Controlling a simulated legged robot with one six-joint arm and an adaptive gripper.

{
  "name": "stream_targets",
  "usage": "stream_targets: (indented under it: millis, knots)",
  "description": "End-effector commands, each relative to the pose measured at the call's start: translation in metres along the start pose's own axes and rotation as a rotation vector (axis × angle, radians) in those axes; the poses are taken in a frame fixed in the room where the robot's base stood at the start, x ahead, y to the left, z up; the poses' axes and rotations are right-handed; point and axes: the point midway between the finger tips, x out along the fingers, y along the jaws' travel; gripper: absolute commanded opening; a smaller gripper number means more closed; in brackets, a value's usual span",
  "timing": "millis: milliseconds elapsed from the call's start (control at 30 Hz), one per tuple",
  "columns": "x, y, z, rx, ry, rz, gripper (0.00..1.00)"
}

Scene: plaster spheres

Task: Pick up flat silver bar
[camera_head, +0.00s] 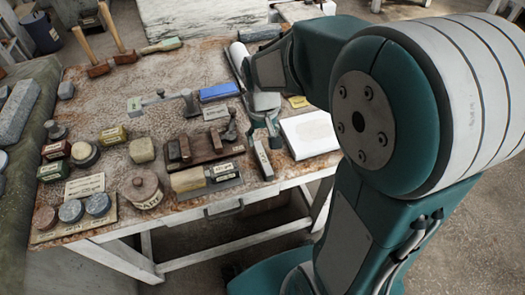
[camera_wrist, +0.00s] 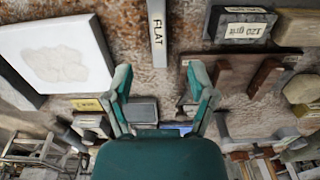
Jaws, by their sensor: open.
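The flat silver bar (camera_wrist: 158,35) is a narrow grey bar marked "FLAT" in the wrist view, lying on the table at the top middle. In the head view the bar (camera_head: 263,162) lies near the table's front edge, just in front of my gripper. My gripper (camera_wrist: 161,78) is open and empty, with its green fingers spread to either side of the bar's line. The bar's near end lies just beyond the fingertips, apart from them. In the head view my gripper (camera_head: 264,124) points down over the table, partly hidden by my arm.
A white plaster slab (camera_head: 310,134) lies right of the bar. A wooden rack (camera_head: 200,150) and a block labelled "120 grit" (camera_wrist: 244,25) lie on its other side. A blue block (camera_head: 219,92) is farther back. Several stones and tins crowd the table's left.

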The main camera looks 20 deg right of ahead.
Motion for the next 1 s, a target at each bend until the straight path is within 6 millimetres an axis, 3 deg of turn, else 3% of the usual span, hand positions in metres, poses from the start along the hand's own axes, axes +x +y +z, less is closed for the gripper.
stream_targets:
  millis: [200, 433, 700, 967, 1000]
  knots:
    - [0.037, 0.0, 0.0, 0.0, -0.005, 0.0, 0.71]
    - [0.056, 0.002, -0.001, 0.001, -0.003, 0.0, 0.71]
    - [0.094, 0.004, -0.005, 0.0, -0.002, 0.0, 0.71]
    - [0.099, 0.004, -0.005, 0.0, 0.001, 0.0, 0.71]
    - [0.099, 0.004, -0.005, 0.0, 0.001, 0.0, 0.67]
